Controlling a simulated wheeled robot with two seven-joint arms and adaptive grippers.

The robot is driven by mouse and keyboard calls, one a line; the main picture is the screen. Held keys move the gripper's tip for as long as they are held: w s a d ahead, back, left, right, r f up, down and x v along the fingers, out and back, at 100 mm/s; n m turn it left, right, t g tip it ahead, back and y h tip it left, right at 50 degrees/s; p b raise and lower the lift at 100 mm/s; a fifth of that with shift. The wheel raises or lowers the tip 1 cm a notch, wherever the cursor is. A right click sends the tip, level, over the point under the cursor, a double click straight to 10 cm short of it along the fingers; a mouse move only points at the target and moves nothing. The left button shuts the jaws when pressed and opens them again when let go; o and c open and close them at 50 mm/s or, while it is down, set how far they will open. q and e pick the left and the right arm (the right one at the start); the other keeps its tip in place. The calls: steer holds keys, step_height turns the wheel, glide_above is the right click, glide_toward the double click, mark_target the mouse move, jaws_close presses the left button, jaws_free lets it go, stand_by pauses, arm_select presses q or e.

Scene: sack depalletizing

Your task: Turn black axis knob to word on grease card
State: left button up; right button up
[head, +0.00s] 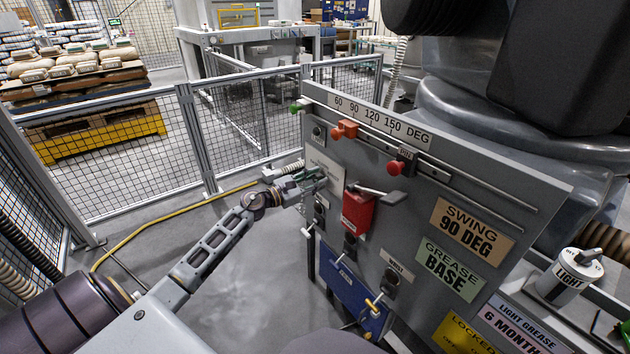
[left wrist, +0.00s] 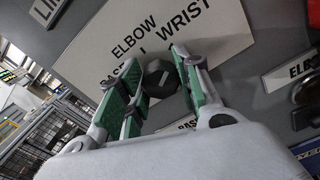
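The black axis knob (left wrist: 162,78) shows in the left wrist view on a white plate (left wrist: 150,50) with the words ELBOW, WRIST and a partly covered word starting BA. My left gripper (left wrist: 160,80) has its green-padded fingers on either side of the knob; whether they press on it I cannot tell. In the head view my left gripper (head: 312,180) is at the panel's left part and hides the knob. The knob's pointing direction is unclear. The grease card (head: 449,270) on the panel reads GREASE BASE. My right gripper is not in view.
The grey panel (head: 400,235) also carries a red box with a grey lever (head: 375,192), a SWING 90 DEG card (head: 471,226), a blue plate (head: 345,290) and sliders on a degree rail (head: 380,124). Mesh fencing (head: 130,150) stands behind.

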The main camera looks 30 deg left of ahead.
arm_select(q)
steer(key=c, duration=0.4)
